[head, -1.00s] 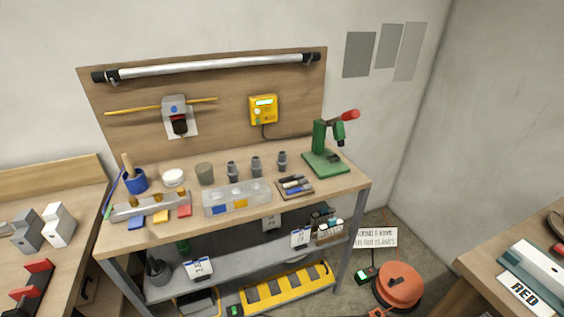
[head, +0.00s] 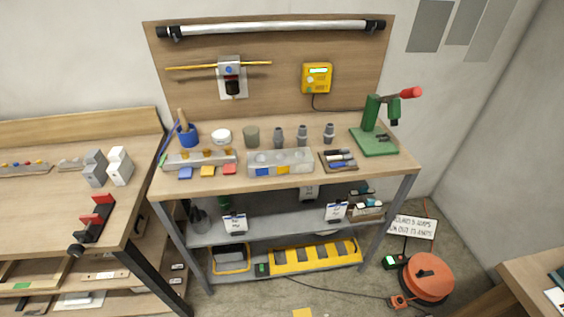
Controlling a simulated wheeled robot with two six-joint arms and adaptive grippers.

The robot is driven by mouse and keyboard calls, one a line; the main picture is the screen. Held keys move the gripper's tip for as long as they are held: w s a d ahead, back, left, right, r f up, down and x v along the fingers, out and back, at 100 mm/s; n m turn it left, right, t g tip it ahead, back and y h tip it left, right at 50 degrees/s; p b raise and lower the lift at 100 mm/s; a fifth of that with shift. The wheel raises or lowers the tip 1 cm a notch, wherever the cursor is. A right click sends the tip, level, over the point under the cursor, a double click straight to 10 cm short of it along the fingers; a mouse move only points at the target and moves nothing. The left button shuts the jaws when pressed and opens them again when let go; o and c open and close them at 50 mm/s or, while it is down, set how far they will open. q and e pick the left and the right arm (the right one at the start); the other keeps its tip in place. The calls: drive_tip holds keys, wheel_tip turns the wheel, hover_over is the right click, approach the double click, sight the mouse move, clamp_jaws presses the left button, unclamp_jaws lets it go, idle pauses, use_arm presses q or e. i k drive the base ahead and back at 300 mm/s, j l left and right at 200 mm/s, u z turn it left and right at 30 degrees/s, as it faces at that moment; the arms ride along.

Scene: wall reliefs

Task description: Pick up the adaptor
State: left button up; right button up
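No single thing is labelled as the adaptor. Small grey stepped fittings stand upright in a row on the workbench top and may be adaptors: a left one (head: 278,138), a middle one (head: 302,135) and a right one (head: 328,133). They stand apart from each other, behind a clear-grey block (head: 281,163) with round tops and coloured labels. Neither of my grippers is in view.
The workbench (head: 225,188) also holds a green press (head: 374,140), a pen tray (head: 338,161), a blue pot (head: 188,138) and a grey cup (head: 251,137). A left bench (head: 50,215) stands beside it. An orange cable reel (head: 428,278) lies on the floor at right.

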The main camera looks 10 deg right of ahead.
sight(329, 134)
drive_tip(key=i+l, duration=0.2)
drive_tip(key=i, duration=0.3)
drive_tip(key=i+l, duration=0.25)
drive_tip(key=i, duration=0.25)
drive_tip(key=k+z, duration=0.05)
